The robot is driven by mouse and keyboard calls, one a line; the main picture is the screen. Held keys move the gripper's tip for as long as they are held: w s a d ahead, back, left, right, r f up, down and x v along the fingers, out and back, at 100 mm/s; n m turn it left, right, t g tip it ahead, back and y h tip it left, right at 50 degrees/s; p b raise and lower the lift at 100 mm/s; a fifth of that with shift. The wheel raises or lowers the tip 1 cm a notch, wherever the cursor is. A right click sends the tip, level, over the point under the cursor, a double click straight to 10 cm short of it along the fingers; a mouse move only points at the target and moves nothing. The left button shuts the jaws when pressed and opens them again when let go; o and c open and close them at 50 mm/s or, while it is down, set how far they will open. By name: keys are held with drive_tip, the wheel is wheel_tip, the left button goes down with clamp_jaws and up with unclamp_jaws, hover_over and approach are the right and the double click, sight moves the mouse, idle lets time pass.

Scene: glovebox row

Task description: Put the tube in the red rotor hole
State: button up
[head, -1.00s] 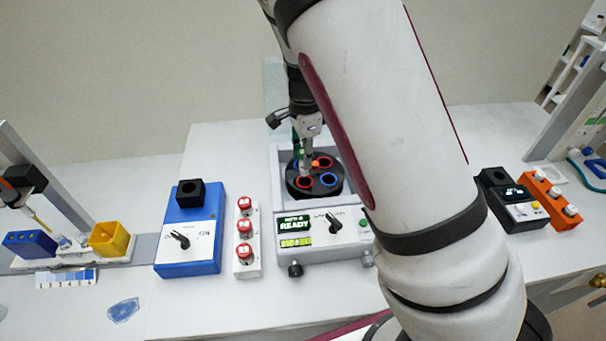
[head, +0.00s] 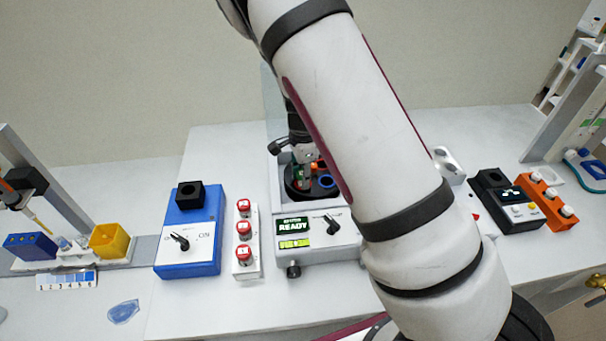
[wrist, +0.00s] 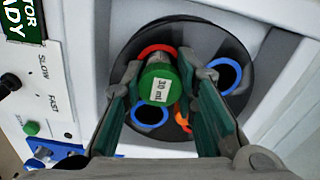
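The tube shows its green cap (wrist: 158,83), labelled "30 ml", between the fingers in the wrist view. My gripper (wrist: 160,62) appears shut on it, with a green pad close on each side. The tube is over the red-ringed hole (wrist: 157,49) of the dark round rotor (wrist: 198,38); the cap hides most of that hole. I cannot tell whether the tube's lower end is inside it. In the head view my gripper (head: 303,178) is down at the rotor (head: 324,193), and the tube is hard to make out.
Blue-ringed holes (wrist: 229,76) and an orange part (wrist: 182,119) are beside the tube. The centrifuge (head: 318,252) reads READY and has pale walls around the rotor. Left are a red-capped rack (head: 247,262) and a blue box (head: 187,258). My arm covers the right side.

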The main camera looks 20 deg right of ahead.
drive_tip(key=o, duration=0.4)
drive_tip(key=shift+c, duration=0.2)
drive_tip(key=shift+r, duration=0.1)
wheel_tip(320, 180, up, 12)
drive_tip(key=s+a+r+n+t+y, duration=0.1)
drive_tip(key=s+r+n+t+y, duration=0.1)
drive_tip(key=s+r+n, duration=0.95)
drive_tip(key=s+r+n+t+h, duration=0.1)
drive_tip(key=s+r+n, duration=0.2)
drive_tip(key=s, duration=0.4)
drive_tip(key=s+d+r+n+t+h, duration=0.1)
drive_tip(key=s+r+n+t, duration=0.1)
drive_tip(key=s+r, duration=0.3)
drive_tip(key=shift+s+r+n+t, duration=0.15)
drive_tip(key=shift+s+n+t, duration=0.15)
drive_tip(key=shift+s+n, duration=0.7)
drive_tip(key=shift+s+m+b, duration=0.1)
drive_tip(key=shift+m+b, duration=0.15)
drive_tip(key=shift+b, duration=0.15)
